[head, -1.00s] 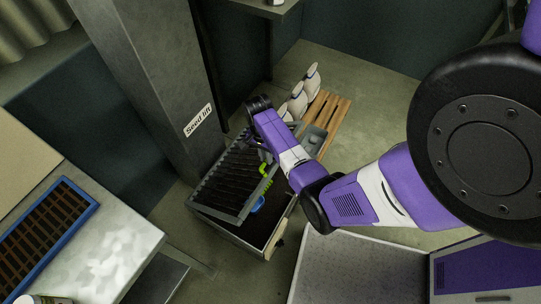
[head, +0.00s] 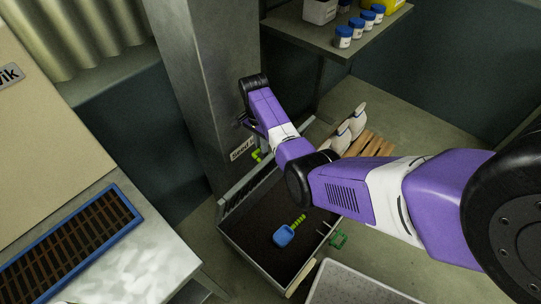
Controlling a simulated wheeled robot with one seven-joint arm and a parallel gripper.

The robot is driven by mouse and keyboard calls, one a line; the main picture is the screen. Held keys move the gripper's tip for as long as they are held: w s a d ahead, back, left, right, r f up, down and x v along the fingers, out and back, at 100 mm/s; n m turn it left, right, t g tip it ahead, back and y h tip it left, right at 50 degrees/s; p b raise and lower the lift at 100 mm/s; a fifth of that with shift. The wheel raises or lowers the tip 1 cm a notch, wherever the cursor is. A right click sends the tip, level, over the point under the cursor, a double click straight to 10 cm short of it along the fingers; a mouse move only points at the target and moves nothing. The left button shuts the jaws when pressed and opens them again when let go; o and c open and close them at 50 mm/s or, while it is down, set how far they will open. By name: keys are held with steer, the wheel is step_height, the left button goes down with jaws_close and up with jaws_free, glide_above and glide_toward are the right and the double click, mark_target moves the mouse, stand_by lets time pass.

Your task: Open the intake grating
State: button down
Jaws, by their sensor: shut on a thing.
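The intake grating (head: 237,186) is raised, its frame standing steeply along the back of the intake bin (head: 252,254), near the grey column. Its green handle (head: 257,155) shows close to my gripper. My gripper (head: 254,128) is at the raised grating's upper edge, shut on it; the fingertips are small and partly hidden by my arm. The bin below is open, showing its dark inside. A blue scoop (head: 284,235) with a green handle lies in it. My arm hides the right part of the grating.
The grey column (head: 196,90) with its "Seed" label stands just behind. A shelf with jars (head: 344,37) is at the upper right. White sacks (head: 350,130) and a wooden pallet (head: 369,144) are at right. A green object (head: 339,238) is at the bin's right rim. A bench with a blue-framed tray (head: 70,240) is at left.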

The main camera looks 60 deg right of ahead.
steer(key=shift+w+f, duration=0.15)
steer(key=shift+w, duration=0.3)
steer(key=c, duration=1.4)
jaws_free()
steer(key=shift+d, duration=0.1)
step_height(320, 180, up, 8)
steer(key=shift+w, duration=0.35)
steer(key=shift+d, duration=0.1)
